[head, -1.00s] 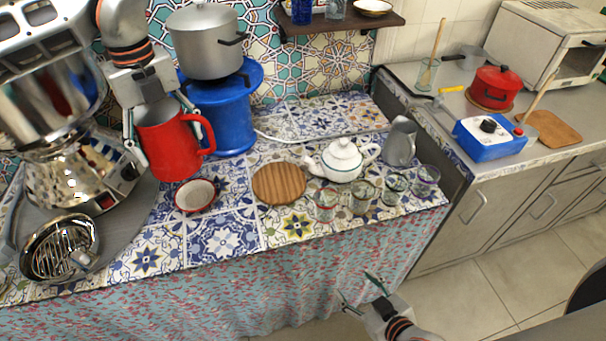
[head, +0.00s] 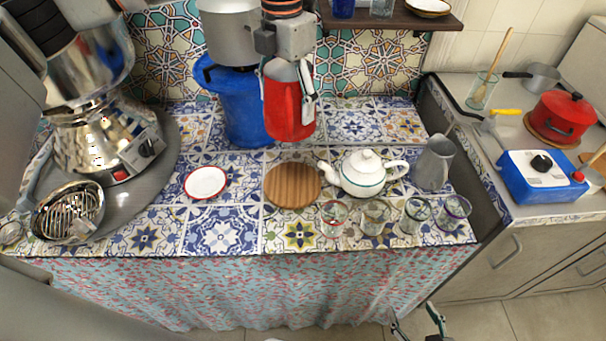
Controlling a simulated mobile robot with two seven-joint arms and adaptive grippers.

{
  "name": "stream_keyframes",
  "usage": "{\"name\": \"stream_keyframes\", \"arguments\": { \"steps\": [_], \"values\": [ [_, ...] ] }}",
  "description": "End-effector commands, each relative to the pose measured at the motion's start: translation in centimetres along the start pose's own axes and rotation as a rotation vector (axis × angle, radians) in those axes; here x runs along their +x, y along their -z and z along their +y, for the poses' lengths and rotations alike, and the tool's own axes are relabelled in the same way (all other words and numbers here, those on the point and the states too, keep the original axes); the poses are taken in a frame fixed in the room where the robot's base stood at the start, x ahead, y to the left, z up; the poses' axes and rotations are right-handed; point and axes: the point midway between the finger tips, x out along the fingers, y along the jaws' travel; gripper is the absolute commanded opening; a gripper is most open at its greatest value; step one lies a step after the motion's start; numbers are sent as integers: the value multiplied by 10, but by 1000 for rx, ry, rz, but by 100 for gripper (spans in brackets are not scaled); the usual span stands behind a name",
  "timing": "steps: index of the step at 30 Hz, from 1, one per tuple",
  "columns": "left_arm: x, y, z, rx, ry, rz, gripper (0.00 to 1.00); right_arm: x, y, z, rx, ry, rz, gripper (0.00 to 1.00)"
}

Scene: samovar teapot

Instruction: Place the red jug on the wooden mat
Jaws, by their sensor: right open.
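The red jug (head: 284,112) hangs upright in my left gripper (head: 288,78), which comes down from the top of the head view. One finger shows at the jug's right side; the other is mostly hidden. The jug appears raised above the counter, behind the round wooden mat (head: 292,186) in the picture. The mat lies flat and bare on the tiles. My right gripper (head: 416,316) is open and empty at the bottom edge, in front of the counter.
A white teapot (head: 362,174) and several glasses (head: 376,216) stand right of the mat. A samovar (head: 105,140) stands at left.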

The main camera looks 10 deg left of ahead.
Motion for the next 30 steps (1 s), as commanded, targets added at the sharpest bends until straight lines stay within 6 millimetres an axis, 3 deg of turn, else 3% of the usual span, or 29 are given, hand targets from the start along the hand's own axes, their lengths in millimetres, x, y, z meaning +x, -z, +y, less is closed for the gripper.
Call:
{"name": "stream_keyframes", "arguments": {
  "steps": [18,30],
  "values": [
    [133,1,-1,-1,2,2,36,3,-7,-3,5,3,-5,59],
    [166,1,-1,0,2,2,36,3,-8,-3,4,2,-6,59]
  ]
}}
